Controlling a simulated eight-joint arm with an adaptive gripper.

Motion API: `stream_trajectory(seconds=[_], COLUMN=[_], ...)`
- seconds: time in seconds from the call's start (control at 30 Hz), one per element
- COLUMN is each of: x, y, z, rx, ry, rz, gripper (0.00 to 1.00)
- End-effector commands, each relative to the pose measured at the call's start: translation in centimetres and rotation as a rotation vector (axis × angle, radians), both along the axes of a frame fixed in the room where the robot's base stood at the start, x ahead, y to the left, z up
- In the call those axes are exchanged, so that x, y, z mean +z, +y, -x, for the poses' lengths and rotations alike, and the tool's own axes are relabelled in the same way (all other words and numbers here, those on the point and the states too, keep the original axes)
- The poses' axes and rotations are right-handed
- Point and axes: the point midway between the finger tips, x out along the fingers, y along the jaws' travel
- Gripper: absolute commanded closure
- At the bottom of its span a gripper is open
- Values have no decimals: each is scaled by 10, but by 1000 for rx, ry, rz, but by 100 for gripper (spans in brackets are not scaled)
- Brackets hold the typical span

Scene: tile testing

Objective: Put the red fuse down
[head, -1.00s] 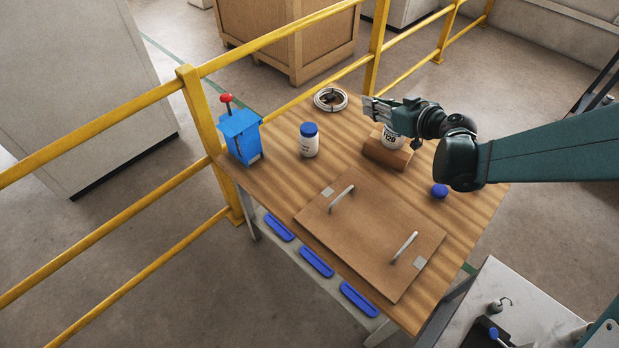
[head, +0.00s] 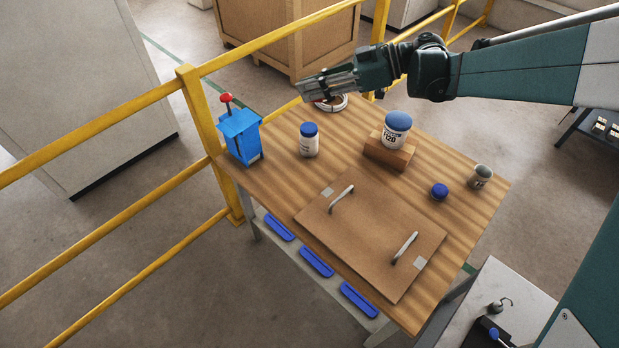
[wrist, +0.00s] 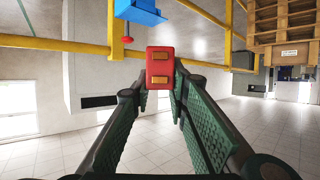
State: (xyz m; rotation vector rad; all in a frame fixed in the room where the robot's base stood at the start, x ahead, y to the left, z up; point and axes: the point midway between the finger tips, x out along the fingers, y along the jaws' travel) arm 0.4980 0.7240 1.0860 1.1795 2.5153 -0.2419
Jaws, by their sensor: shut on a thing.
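In the wrist view the red fuse (wrist: 160,57) is a red block with two tan patches, gripped between the fingertips of my gripper (wrist: 158,88). In the head view my gripper (head: 304,90) points left and is raised above the far side of the wooden table (head: 276,150). The fuse cannot be made out in the head view. The blue box (head: 240,138) with a red-knobbed lever stands on the table's left corner, left of and below my gripper in that picture. It also shows upside down in the wrist view (wrist: 139,12).
A blue-lidded jar (head: 309,141), a larger jar (head: 396,131) on a brown block (head: 388,153), a blue cap (head: 439,191), a grey cup (head: 480,177) and a cable coil (head: 333,104) stand around a handled board (head: 368,236). A yellow railing (head: 191,130) runs behind the table.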

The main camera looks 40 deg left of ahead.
Motion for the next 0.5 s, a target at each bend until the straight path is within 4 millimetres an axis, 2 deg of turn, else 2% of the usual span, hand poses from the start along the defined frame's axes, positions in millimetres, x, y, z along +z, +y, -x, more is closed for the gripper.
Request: stream_trajectory(seconds=[0.3,0.5], x=[22,0], y=[4,4], z=[17,16], rx=[92,89], ry=[0,0], rz=[1,0], gripper=[95,95])
